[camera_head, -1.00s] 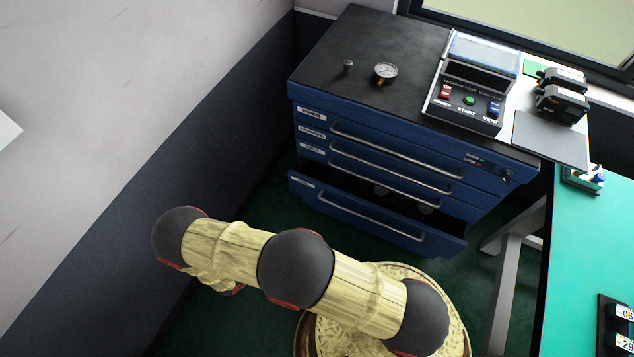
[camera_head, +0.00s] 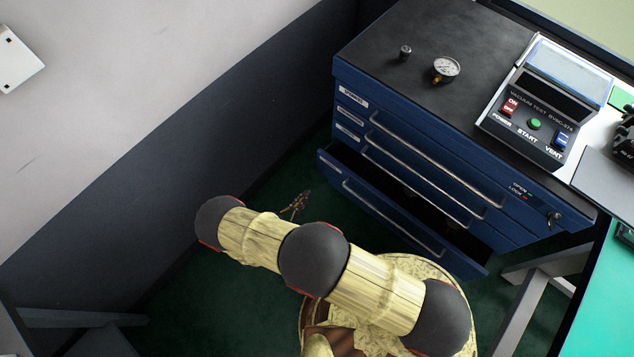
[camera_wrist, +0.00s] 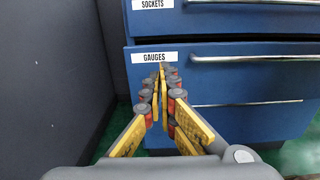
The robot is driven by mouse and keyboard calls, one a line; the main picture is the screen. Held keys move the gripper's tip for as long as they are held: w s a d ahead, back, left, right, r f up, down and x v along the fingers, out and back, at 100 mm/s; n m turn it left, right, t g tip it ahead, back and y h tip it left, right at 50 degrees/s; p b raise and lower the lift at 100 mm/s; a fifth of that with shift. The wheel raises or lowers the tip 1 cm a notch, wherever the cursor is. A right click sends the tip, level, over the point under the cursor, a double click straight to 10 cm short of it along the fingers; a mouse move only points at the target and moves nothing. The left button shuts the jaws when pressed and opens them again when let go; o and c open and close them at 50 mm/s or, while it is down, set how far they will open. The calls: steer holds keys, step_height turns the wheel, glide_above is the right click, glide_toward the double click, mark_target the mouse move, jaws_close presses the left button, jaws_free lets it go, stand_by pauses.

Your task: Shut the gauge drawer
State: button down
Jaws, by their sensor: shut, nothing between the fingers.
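The gauge drawer (camera_head: 375,207) is the bottom drawer of the blue cabinet in the head view. It stands out from the drawers above, with its dark inside showing. In the wrist view its blue front (camera_wrist: 235,125) carries the label GAUGES and a bar handle (camera_wrist: 260,57). My gripper (camera_head: 302,196) is low, by the left end of the drawer front in the head view. The wrist view shows my gripper (camera_wrist: 163,70) shut and empty, its tips over the front just below the label. I cannot tell whether they touch it.
The SOCKETS drawer (camera_wrist: 225,20) is above in the wrist view. A pressure gauge (camera_head: 445,69) and a vacuum test device (camera_head: 530,105) stand on the cabinet top. A wall (camera_head: 170,175) runs close on the left. A green-topped table (camera_head: 605,290) is at right.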

mark_target(334, 166)
steer(key=b+x, duration=0.3)
steer(key=x, duration=1)
steer(key=shift+d, duration=0.15)
